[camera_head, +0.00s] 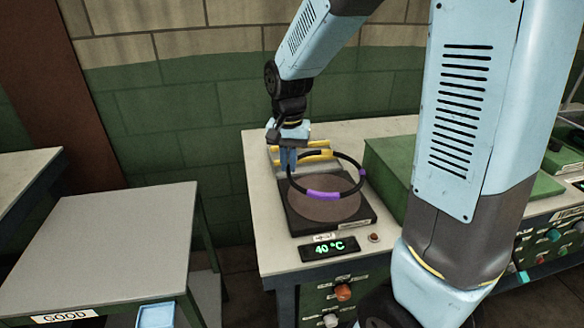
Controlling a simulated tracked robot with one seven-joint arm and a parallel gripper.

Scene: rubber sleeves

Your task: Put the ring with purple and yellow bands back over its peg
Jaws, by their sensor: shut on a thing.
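A thin black ring (345,194) with purple bands hangs tilted above a dark square plate unit with a round brownish disc (320,207). I cannot make out a yellow band on the ring. My gripper (288,168) is shut on the ring's left side and hides part of it. The ring looks apart from the disc, though the gap is hard to judge. No peg can be made out.
A grey holder with yellow bars (318,144) stands behind the ring. A display (329,248) reads 40 °C on the pale bench (277,262). A green box (392,165) stands right. A grey table (110,240) marked GOOD stands left, mostly clear.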

